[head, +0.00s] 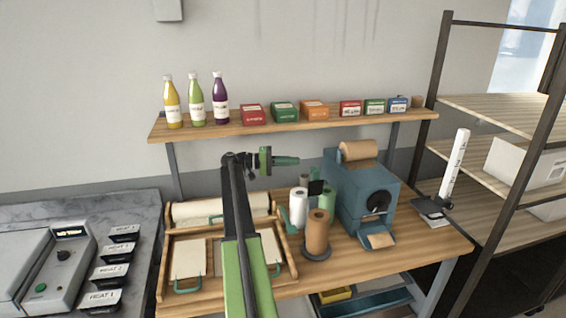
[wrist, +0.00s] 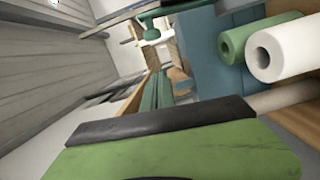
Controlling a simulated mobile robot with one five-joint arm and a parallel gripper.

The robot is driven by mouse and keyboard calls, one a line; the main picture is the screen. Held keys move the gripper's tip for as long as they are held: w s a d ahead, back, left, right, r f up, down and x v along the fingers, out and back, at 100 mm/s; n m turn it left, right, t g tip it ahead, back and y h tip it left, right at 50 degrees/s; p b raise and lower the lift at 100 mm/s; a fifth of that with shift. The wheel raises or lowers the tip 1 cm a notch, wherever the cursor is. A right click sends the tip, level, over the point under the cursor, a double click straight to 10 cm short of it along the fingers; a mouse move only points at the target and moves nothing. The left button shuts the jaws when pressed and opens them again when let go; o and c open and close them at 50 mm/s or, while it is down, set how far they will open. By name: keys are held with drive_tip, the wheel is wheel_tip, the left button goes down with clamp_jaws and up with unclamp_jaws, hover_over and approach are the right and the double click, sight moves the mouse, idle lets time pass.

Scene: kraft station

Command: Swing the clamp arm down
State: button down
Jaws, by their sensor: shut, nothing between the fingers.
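My gripper (head: 290,161) is at the end of my raised arm, above the bench and left of the blue machine (head: 358,205). Its fingers point right, are shut and hold nothing. A green finger with a black pad (wrist: 165,122) fills the bottom of the wrist view. I cannot clearly single out the clamp arm. A small dark piece with green beside it (head: 316,187) stands behind the rolls, just below and right of my gripper. A green fitting (wrist: 152,30) shows at the top of the wrist view; I cannot tell what it belongs to.
A white roll (head: 299,208), a green roll (head: 328,204) and a brown roll (head: 317,234) stand close below my gripper. A shelf (head: 300,125) with bottles and small boxes is above. A wooden tray (head: 164,262) lies left on the bench.

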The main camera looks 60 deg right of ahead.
drive_tip(key=s, duration=0.1)
drive_tip(key=s+a, duration=0.1)
drive_tip(key=s, duration=0.3)
drive_tip(key=shift+s+a+f, duration=0.2)
drive_tip(key=shift+s+f, duration=0.05)
